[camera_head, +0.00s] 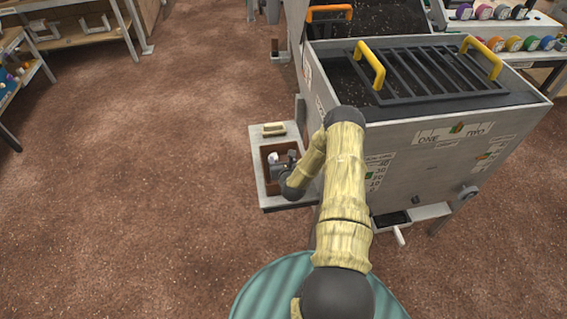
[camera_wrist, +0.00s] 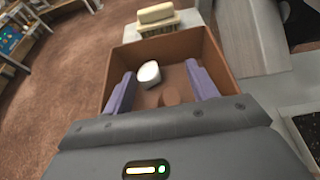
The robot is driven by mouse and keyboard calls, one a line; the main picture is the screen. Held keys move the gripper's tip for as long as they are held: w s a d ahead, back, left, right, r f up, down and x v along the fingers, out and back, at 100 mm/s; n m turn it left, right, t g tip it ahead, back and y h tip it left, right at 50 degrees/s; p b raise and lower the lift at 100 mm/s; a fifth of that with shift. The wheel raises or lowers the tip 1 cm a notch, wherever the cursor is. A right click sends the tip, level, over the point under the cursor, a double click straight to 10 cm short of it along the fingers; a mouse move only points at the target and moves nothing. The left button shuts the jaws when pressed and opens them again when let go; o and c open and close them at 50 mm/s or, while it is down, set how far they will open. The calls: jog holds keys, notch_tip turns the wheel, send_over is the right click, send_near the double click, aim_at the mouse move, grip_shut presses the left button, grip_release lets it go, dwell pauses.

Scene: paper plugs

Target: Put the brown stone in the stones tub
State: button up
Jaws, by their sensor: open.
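A brown, open box-shaped tub (camera_head: 266,153) sits on a grey side shelf of the large bin; it also shows in the wrist view (camera_wrist: 217,65). I cannot read any label on it. A small brown stone (camera_wrist: 171,97) lies on the tub's floor between my fingers, close to my gripper body. A white stone (camera_wrist: 148,74) lies in the tub, farther back and a little left. My gripper (camera_wrist: 160,90) is open, its two purple fingers reaching down into the tub on either side of the brown stone. In the head view my gripper (camera_head: 283,163) partly covers the tub.
A pale block-like item (camera_head: 274,129) lies on the shelf (camera_head: 260,181) beyond the tub. The large grey bin (camera_head: 440,165) stands close on the right, with a black grate (camera_head: 435,72) and yellow handles on top. The floor to the left is clear.

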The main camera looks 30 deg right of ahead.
jog(key=shift+r+p, duration=0.35)
jog(key=shift+p, duration=0.15)
jog(key=b+v, duration=0.2)
jog(key=v, duration=1)
jog(key=shift+r, duration=0.1)
